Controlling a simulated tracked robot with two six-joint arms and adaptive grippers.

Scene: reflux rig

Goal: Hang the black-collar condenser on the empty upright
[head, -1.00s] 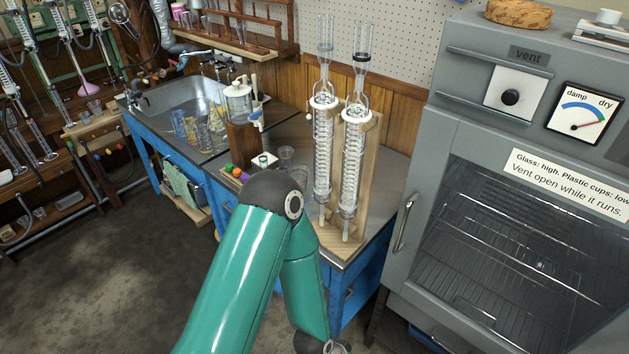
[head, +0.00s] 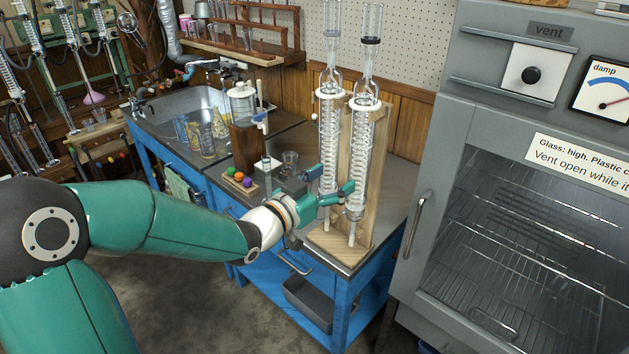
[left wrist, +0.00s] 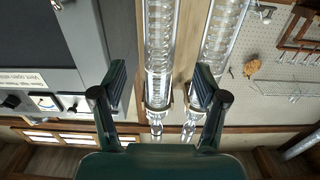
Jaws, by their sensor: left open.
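The black-collar condenser (head: 359,150) is a tall coiled glass tube, upright on the right side of a wooden stand (head: 338,245); its dark band shows near the top. A similar condenser with a paler grey band (head: 328,130) hangs beside it on the left. My left gripper (head: 336,180) is open at the lower part of the black-collar condenser. I cannot make out an empty upright.
A grey drying oven (head: 500,170) stands close on the right. A sink (head: 185,110), a small glass beaker (head: 289,163) and coloured balls (head: 238,176) are to the left. Other glassware rigs (head: 30,80) stand at the far left. The floor in front is clear.

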